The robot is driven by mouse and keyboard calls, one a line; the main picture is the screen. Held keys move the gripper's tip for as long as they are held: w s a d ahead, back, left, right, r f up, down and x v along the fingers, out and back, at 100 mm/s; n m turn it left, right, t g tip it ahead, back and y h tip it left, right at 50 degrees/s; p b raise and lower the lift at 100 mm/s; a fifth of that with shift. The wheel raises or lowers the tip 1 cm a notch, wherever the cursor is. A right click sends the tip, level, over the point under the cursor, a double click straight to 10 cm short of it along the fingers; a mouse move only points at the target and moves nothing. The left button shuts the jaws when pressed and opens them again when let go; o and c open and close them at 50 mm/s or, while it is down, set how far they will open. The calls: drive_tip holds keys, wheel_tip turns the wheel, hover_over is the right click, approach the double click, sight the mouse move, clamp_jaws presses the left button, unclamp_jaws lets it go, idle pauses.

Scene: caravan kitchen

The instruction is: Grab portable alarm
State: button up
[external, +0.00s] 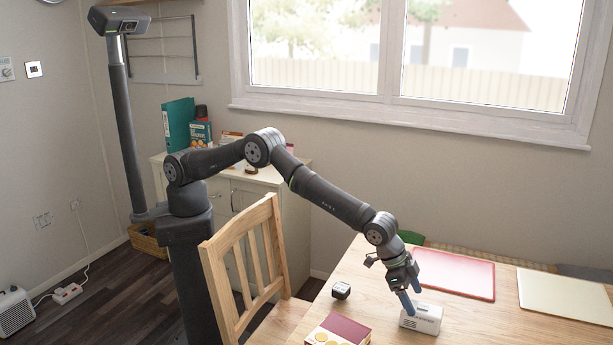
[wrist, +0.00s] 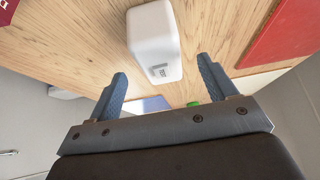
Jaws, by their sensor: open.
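A small white box-shaped device (external: 421,319), which looks like the portable alarm, stands on the wooden table (external: 470,325). In the wrist view the white device (wrist: 152,40) lies just beyond and between my fingertips, with a small dark marking on its near end. My gripper (external: 411,295) points down over the device with its blue fingers apart and nothing held. In the wrist view my gripper (wrist: 161,70) shows a wide gap between the fingers. I cannot tell whether a finger touches the device.
A small black cube (external: 341,290) and a dark red box (external: 340,330) sit left of the device. A red board (external: 455,274) and a pale yellow board (external: 565,295) lie behind and right. A wooden chair (external: 245,265) stands at the table's left side.

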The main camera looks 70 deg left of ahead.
sight(418, 305)
drive_tip(key=shift+x, duration=2.45)
drive_tip(key=shift+d, duration=0.1)
drive_tip(key=c, duration=1.2)
